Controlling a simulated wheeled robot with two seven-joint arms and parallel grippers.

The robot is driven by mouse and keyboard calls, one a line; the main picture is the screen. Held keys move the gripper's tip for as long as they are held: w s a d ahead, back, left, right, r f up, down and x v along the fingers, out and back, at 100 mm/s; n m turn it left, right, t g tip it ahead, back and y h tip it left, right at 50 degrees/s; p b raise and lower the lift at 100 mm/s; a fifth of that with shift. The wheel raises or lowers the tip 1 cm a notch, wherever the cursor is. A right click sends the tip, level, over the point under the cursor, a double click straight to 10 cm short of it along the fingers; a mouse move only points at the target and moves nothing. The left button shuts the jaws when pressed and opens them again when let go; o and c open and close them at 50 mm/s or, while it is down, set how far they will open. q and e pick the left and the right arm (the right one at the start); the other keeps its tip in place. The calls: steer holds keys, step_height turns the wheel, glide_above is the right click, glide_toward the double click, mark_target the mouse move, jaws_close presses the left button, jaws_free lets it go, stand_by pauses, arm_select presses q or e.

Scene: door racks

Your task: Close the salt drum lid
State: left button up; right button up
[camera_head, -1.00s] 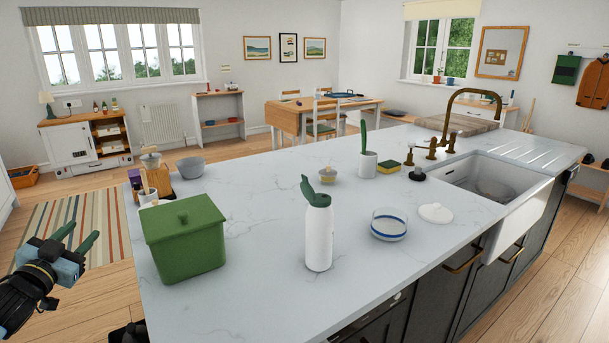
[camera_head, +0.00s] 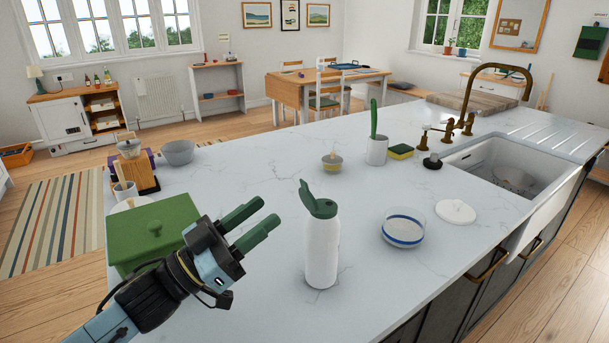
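The salt drum (camera_head: 321,250) is a tall white container with a green flip lid (camera_head: 317,200), standing upright on the worktop in the middle of the head view. The lid is raised, tilted up and back to the left from the green rim. My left gripper (camera_head: 268,213) comes in from the lower left, its two green fingers pointing right and up toward the lid. The fingers are apart with nothing between them, and a gap separates them from the drum. My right gripper is not in view.
A green lidded box (camera_head: 150,232) stands behind my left arm, partly hidden by it. A glass bowl with a blue band (camera_head: 403,228) and a white round lid (camera_head: 455,211) lie right of the drum. The marble worktop (camera_head: 250,175) behind the drum is mostly clear.

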mark_target(302, 182)
arm_select(q)
steer(key=x, duration=1)
steer(key=shift+p, duration=0.35)
jaws_close()
